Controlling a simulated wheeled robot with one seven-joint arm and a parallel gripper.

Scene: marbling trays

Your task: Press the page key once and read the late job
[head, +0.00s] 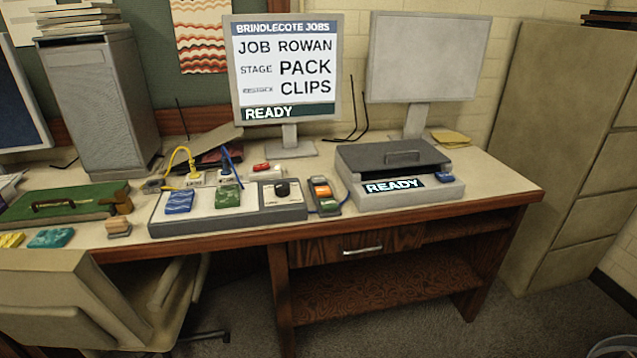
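The job screen (284,70) stands at the back of the desk. It reads "BRINDLECOTE JOBS", "JOB ROWAN", "STAGE PACK", a small blurred label with "CLIPS", and "READY" at the bottom. I cannot make out which key is the page key. A small key box (324,195) holds green, orange and red keys. A long grey panel (228,209) carries a blue pad, a green pad and a black knob (282,189). A red button (261,167) sits behind it. A grey lidded device (404,178) shows "READY" and has a blue button (444,177). My gripper is not in view.
A blank monitor (428,57) stands behind the lidded device. A grey cabinet (101,97) and a green-topped case (58,205) are at left. A chair (62,300) stands in front at left. Filing drawers (575,140) are at right. The desk's right end is clear.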

